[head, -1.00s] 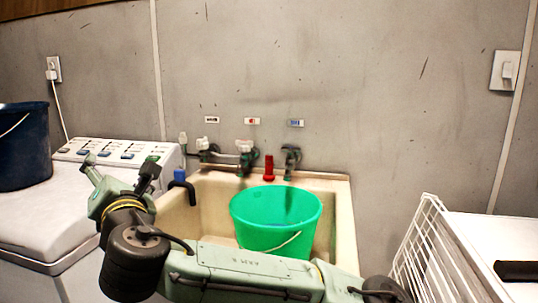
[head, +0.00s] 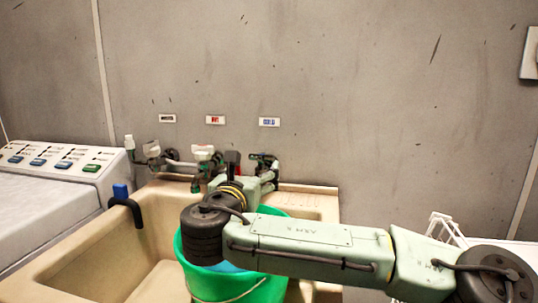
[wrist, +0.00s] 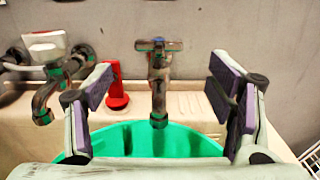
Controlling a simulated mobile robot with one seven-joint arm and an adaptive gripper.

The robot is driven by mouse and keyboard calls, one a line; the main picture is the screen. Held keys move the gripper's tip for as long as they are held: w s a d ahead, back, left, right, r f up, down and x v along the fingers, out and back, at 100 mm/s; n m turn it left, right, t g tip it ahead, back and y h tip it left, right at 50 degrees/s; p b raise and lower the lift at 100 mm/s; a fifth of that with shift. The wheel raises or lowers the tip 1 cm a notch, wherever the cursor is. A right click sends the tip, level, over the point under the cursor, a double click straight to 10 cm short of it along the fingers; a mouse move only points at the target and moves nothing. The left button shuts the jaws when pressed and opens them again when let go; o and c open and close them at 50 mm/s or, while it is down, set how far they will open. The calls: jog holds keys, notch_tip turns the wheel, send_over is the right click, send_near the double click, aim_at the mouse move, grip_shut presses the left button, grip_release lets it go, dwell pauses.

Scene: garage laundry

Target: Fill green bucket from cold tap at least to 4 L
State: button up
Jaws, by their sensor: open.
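The green bucket (head: 190,272) stands in the sink, partly hidden behind my arm. A light blue patch shows inside it; I cannot tell the water level. The cold tap (wrist: 158,62), below the blue label (head: 269,122), has a cross handle with blue on top. Its spout points down over the bucket's rim in the wrist view (wrist: 165,140). No stream shows below the spout there. My gripper (wrist: 161,82) is open and empty, with one finger on each side of the tap in that view. My arm hides part of the tap in the head view.
The beige sink (head: 75,270) has free room left of the bucket. Another tap with a white handle (wrist: 45,45) is to the left, under the red label (head: 215,120). A red object (wrist: 117,85) stands between the taps. A washing machine (head: 60,200) is at the left.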

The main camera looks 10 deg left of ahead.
aim_at(262, 153)
jog(key=w+p, duration=0.2)
jog(key=w, duration=0.8)
jog(key=shift+w+r, duration=0.1)
jog(key=shift+c, duration=0.5)
